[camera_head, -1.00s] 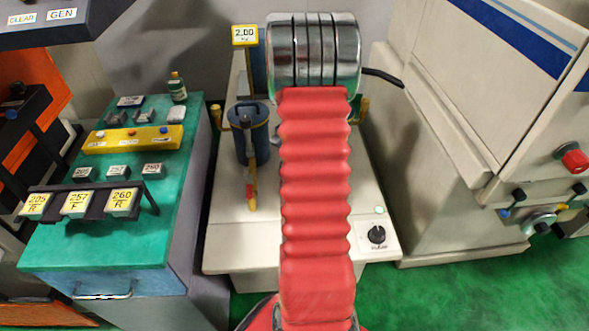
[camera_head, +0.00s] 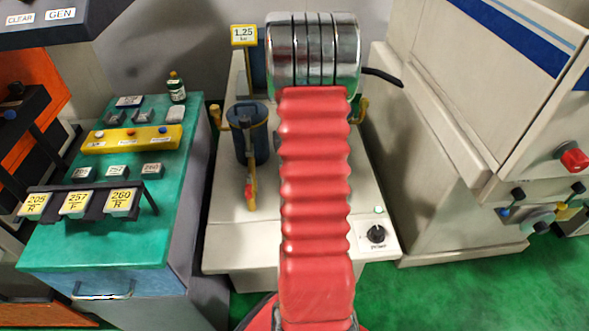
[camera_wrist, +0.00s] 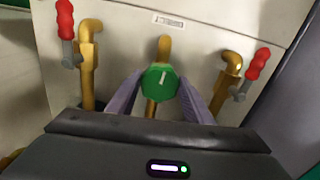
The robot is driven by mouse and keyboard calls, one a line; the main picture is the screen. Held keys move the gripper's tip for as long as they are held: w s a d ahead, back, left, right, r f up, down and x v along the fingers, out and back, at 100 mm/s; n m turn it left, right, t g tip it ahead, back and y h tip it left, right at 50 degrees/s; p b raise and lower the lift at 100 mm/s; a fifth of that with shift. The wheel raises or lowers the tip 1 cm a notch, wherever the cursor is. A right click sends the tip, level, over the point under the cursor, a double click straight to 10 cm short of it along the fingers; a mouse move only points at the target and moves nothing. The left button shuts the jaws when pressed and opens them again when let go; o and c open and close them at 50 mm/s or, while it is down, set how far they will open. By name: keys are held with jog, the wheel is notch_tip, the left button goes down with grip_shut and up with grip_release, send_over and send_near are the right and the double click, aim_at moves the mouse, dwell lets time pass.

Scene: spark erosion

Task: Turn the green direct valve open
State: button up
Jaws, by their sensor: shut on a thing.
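The green direct valve (camera_wrist: 158,82) is a green faceted knob on a brass pipe, in the middle of the wrist view. A short white mark on its face points nearly straight up, tilted slightly right. My gripper (camera_wrist: 158,92) has its two grey-purple fingers on either side of the knob and is shut on it. In the head view my red arm and its silver end hide the gripper and the valve.
Red-handled valves on brass pipes stand left (camera_wrist: 66,25) and right (camera_wrist: 257,66) of the green knob. A yellow display (camera_head: 244,35) reads about 1.25. A blue canister (camera_head: 247,135) and a black dial (camera_head: 376,234) are on the pale machine.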

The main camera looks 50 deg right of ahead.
jog(key=n, duration=0.7)
jog(key=shift+s+d, duration=0.1)
dwell(0.4)
jog(key=o, duration=1)
jog(key=shift+o, duration=0.2)
jog(key=shift+r, duration=0.1)
notch_tip(320, 180, up, 14)
jog(key=shift+f, duration=0.25)
dwell(0.4)
